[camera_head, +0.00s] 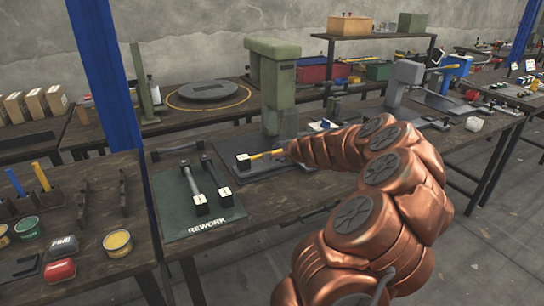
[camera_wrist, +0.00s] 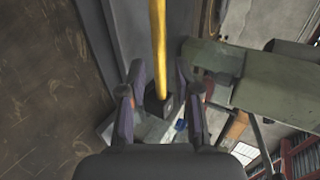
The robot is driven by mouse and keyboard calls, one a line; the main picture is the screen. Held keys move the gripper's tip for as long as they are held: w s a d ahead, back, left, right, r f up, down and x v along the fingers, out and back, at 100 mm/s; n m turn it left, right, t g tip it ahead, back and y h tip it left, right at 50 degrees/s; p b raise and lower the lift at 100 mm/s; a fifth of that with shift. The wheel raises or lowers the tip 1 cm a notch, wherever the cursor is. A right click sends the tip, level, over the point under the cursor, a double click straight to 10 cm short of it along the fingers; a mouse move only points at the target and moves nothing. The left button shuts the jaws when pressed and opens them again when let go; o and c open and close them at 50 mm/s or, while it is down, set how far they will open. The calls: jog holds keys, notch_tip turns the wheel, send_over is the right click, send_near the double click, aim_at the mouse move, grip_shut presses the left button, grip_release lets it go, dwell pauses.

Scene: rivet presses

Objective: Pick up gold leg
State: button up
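The gold leg (camera_head: 266,155) is a thin yellow rod lying on a dark plate at the green press, with a dark block with a white face at its left end. In the wrist view the gold leg (camera_wrist: 158,38) runs down from the top edge to a black block (camera_wrist: 160,105). My gripper (camera_wrist: 160,78) is open, with one finger on each side of the rod and block in the picture. I see no clear contact; the height gap cannot be told.
The green press (camera_head: 272,80) stands just behind the leg. A dark green REWORK mat (camera_head: 180,215) with two grey legs lies to the left. A grey press (camera_head: 402,85) stands to the right. Cans and a red box (camera_head: 60,271) sit on the left bench.

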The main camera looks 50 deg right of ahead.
aim_at(273, 162)
jog(key=shift+x, duration=2.75)
jog(key=shift+f, duration=0.1)
grip_shut()
